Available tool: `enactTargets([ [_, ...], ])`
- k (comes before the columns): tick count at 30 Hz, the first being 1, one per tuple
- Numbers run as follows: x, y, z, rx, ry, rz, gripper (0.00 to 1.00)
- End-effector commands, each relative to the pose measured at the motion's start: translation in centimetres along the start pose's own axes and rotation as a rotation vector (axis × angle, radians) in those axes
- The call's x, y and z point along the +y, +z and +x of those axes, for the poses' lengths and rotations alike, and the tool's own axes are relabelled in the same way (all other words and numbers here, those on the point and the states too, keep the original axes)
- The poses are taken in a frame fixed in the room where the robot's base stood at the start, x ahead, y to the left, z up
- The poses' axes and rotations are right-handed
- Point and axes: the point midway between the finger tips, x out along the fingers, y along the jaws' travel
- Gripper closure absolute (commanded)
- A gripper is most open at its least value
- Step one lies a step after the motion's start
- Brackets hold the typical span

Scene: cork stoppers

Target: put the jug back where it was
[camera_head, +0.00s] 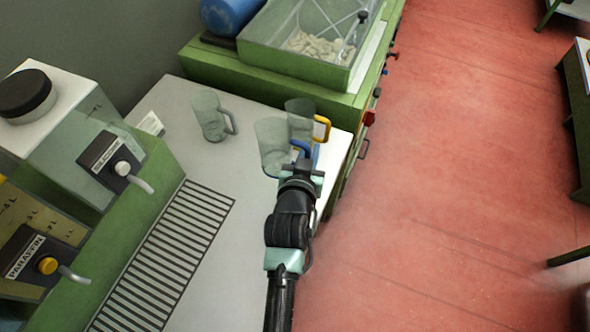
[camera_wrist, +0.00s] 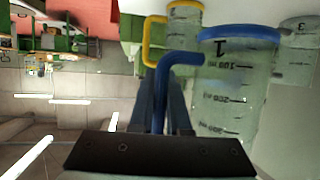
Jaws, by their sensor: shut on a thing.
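A clear jug (camera_head: 270,147) with a blue handle is in my gripper (camera_head: 303,170), at the right part of the grey worktop (camera_head: 240,165). In the wrist view the jug (camera_wrist: 226,100) shows a blue rim, the number 1 and volume marks. My gripper's fingers (camera_wrist: 166,82) are shut on its blue handle. I cannot tell whether the jug's base touches the worktop. A yellow-handled jug (camera_head: 299,107) stands just behind it, partly hidden by it. A grey-handled jug (camera_head: 208,118) stands farther left, apart from both.
A green machine with labelled taps (camera_head: 113,160) and a slotted drain grille (camera_head: 165,255) line the left side. A green-framed clear bin (camera_head: 315,45) with pale pieces is at the back. The worktop between grille and jugs is clear. Red floor (camera_head: 450,180) lies right.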

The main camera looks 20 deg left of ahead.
Motion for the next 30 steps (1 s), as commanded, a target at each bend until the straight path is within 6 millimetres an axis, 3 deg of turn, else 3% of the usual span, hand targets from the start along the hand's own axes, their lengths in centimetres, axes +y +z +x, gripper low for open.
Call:
enactTargets([
  [3,0.1,2.1,0.8,-0.001,0.001,-0.001,1.00],
  [15,0.1,6.7,2.8,0.001,0.002,-0.001,1.00],
  [29,0.1,7.5,3.1,0.003,0.001,0.000,1.00],
  [30,0.1,7.5,3.0,0.002,0.001,0.000,0.82],
])
